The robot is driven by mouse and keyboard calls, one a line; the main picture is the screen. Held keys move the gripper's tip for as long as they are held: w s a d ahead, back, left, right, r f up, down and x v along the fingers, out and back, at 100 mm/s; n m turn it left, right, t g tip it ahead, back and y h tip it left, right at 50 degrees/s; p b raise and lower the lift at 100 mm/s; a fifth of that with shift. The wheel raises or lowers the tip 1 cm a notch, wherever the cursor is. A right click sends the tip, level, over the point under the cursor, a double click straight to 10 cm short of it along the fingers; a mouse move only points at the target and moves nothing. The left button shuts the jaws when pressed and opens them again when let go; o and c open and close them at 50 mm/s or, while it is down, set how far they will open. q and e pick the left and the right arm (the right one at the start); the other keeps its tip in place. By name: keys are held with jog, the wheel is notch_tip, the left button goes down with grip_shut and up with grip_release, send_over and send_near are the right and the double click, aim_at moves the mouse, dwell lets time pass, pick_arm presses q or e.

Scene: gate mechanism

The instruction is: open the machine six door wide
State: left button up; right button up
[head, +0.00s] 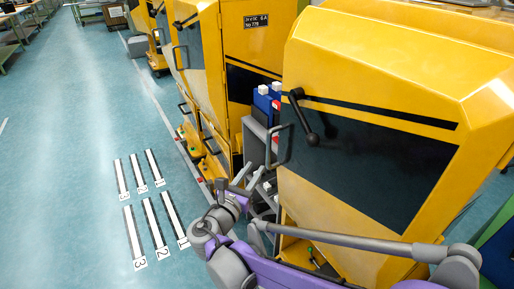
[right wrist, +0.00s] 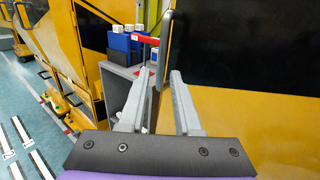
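A yellow door panel with a large dark window (head: 375,165) fills the right of the head view. It has a black lever (head: 305,117) and a grey bar handle (head: 278,147) near its left edge; the bar also shows at the top of the right wrist view (right wrist: 166,28). A plate marked 6A (head: 256,20) is on the yellow housing (head: 245,50) behind it. My right gripper (head: 256,176) is open and empty, low beside the door's left edge. In the wrist view its fingers (right wrist: 158,85) point toward that edge, below the bar; contact is unclear. My left gripper is not in view.
A grey cabinet (right wrist: 122,80) with blue, white-topped boxes (head: 264,103) stands in the gap left of the door. More yellow machines (head: 160,45) line up behind. The teal floor (head: 80,130) with numbered white strips (head: 133,235) is clear on the left.

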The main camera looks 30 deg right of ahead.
aim_at(268, 152)
jog(key=x, duration=1)
jog(key=shift+d, duration=0.15)
jog(key=shift+s, duration=0.1)
grip_shut()
dwell(0.9)
